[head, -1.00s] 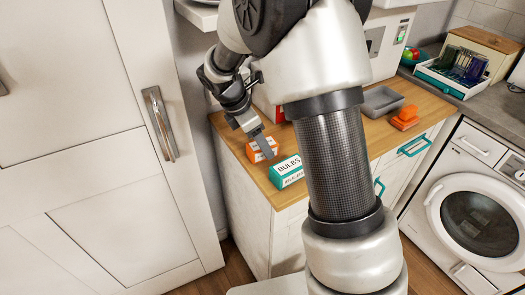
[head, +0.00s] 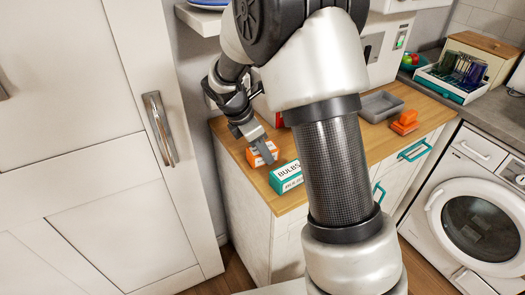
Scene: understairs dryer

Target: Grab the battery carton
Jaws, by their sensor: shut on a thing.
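An orange and white carton (head: 254,160) is at the left end of the wooden counter top, most likely the battery carton. Its printing is too small and covered to read. My gripper (head: 264,152) reaches down from above and is shut on this carton, with a grey finger across its near side. The carton seems to be at counter level; I cannot tell whether it is clear of the wood. A teal and white carton marked BULBS (head: 288,177) stands just right of it and in front.
The wooden counter top (head: 278,206) also holds a grey tray (head: 381,106) and an orange object (head: 405,122) at the right. My arm hides the counter's middle. A tall white cabinet (head: 95,130) stands close on the left. A washer or dryer (head: 470,215) is at the right.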

